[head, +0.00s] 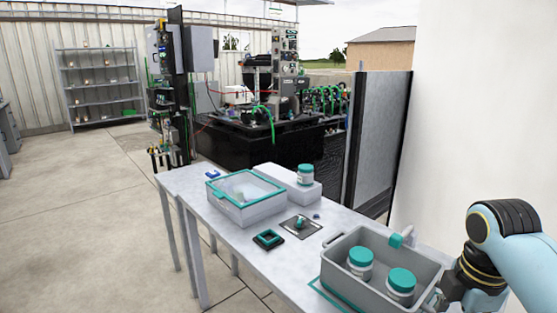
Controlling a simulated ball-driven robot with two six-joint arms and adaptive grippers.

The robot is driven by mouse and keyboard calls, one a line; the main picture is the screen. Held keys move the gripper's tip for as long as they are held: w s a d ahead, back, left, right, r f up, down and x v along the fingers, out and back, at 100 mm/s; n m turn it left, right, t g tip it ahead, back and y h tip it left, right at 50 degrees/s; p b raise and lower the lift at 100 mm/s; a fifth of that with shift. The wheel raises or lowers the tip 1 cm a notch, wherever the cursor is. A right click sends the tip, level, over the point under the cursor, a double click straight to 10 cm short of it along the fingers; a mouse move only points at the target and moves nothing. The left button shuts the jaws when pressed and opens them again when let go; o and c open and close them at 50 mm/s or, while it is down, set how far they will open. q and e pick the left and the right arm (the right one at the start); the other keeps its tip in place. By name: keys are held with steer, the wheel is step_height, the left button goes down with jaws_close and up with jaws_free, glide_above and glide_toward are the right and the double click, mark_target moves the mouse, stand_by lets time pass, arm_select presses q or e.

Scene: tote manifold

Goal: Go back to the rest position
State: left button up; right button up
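My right arm comes in from the right edge, and my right gripper (436,299) is at the right end of a grey tote (340,288). The gripper is small and partly cut off by the lower edge, so I cannot tell whether it is open or touches the tote. The tote stands at the near end of a light table (185,181) and holds two white jars with teal lids (359,266) (400,287). My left gripper is not in view.
A lidded box with a teal rim (257,212), a white block (272,172) bearing another teal-lidded jar (305,175), a dark teal-ringed fixture (268,239) and a small plate (301,225) are on the table. A white wall (470,100) rises at right. Open floor (90,220) lies left.

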steer(key=s+a+r+m+t, duration=0.1)
steer(key=s+r+m, duration=0.1)
steer(key=s+m, duration=0.7)
steer(key=s+a+r+m+t, duration=0.25)
steer(key=s+m, duration=0.45)
steer(key=s, duration=0.5)
steer(key=s+d+f+g+b, duration=0.15)
steer(key=f+b, duration=0.25)
steer(key=f, duration=1.3)
steer(key=s+d+f+g+b, duration=0.1)
steer(key=d+f+b, duration=0.15)
steer(key=f, duration=1.55)
arm_select(q)
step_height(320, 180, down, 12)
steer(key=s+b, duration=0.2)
steer(key=b, duration=0.3)
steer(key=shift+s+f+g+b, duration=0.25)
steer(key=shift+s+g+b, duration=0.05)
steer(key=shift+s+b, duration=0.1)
arm_select(e)
steer(key=s+f, duration=1.7)
steer(key=f, duration=0.1)
steer(key=shift+s+f+m+g, duration=0.4)
steer(key=shift+d, duration=0.1)
